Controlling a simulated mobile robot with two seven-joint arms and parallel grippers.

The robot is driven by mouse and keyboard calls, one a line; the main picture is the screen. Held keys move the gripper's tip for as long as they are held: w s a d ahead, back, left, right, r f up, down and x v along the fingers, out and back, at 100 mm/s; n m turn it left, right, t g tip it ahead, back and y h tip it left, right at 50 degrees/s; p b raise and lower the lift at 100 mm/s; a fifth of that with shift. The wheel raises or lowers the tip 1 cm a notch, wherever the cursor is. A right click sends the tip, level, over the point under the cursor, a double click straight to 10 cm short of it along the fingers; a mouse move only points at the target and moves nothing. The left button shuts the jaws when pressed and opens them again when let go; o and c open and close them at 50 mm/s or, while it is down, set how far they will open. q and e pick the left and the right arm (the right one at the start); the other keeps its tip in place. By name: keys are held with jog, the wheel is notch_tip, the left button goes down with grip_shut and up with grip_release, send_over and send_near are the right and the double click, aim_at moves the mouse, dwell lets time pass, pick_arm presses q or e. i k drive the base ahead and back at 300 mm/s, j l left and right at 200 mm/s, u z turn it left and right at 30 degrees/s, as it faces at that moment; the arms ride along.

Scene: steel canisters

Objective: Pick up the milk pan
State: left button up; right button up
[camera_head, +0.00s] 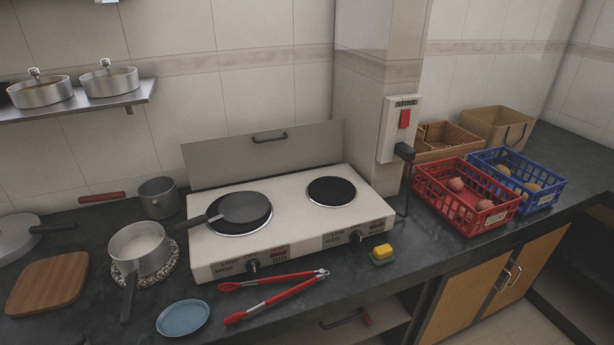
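Two small pans could be the milk pan, and I cannot tell which. A light metal saucepan (140,246) with a pale inside and a dark handle toward the front stands upright on a patterned round trivet (170,270), left of the hob. A smaller dark grey pan (159,198) with a red handle pointing left stands behind it near the wall. Both look empty, though the inside of the grey one is only partly seen. Neither of my grippers is in view.
A two-plate hob (290,240) holds a dark frying pan (244,207) on its left plate. A wooden board (47,283), a blue plate (183,317) and red tongs (275,294) surround the saucepan. Red (437,207) and blue (548,200) crates stand right.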

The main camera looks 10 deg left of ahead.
aim_at(141, 248)
jog(key=u, duration=1.45)
